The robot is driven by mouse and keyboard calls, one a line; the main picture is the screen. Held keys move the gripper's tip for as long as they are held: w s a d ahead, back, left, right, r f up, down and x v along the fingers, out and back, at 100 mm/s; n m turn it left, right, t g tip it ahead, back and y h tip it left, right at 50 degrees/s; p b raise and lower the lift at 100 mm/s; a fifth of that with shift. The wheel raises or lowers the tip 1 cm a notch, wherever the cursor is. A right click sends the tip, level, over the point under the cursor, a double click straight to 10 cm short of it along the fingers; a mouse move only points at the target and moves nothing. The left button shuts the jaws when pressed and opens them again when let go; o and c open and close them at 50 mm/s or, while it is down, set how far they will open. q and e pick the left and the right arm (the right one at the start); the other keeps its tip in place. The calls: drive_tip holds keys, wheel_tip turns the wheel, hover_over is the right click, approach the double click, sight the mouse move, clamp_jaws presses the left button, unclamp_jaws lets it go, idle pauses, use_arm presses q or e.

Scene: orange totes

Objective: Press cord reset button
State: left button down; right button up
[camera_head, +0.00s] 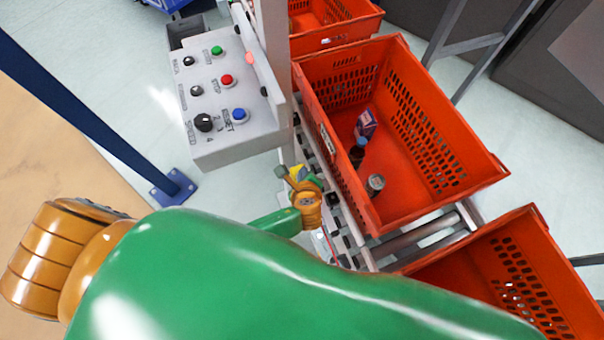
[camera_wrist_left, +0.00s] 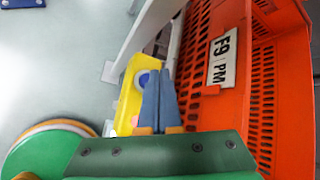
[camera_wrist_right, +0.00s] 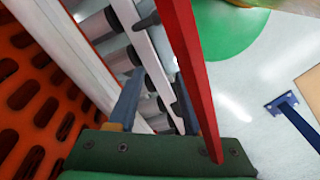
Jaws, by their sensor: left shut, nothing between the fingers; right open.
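A yellow box (camera_wrist_left: 128,95) with a round blue button (camera_wrist_left: 143,80) stands beside the conveyor in the left wrist view. In the head view a small part of the yellow box (camera_head: 297,172) shows beside my left wrist. My left gripper (camera_wrist_left: 159,75) is shut and empty. Its fingertips overlap the right side of the yellow box in the picture, next to the blue button; I cannot tell whether they touch. My right gripper (camera_wrist_right: 158,76) is open, with conveyor rollers beyond it. A red bar (camera_wrist_right: 190,70) crosses in front of its right finger.
A grey control box (camera_head: 235,140) carries green, red STOP and blue RESET (camera_head: 239,115) buttons and a black knob. An orange tote (camera_head: 400,200) holding a few small items stands on the conveyor, with other totes before and behind. A blue post (camera_head: 90,110) stands left.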

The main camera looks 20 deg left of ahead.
use_arm(q)
drive_tip(key=shift+f+b, duration=0.3)
drive_tip(key=shift+f, duration=0.1)
drive_tip(key=shift+f+b, duration=0.4)
drive_tip(key=shift+f, duration=0.05)
idle(0.7)
drive_tip(key=shift+r, duration=0.1)
drive_tip(key=shift+r+p, duration=0.8)
drive_tip(key=shift+p, duration=0.15)
wheel_tip(320, 180, up, 5)
drive_tip(key=p, duration=0.5)
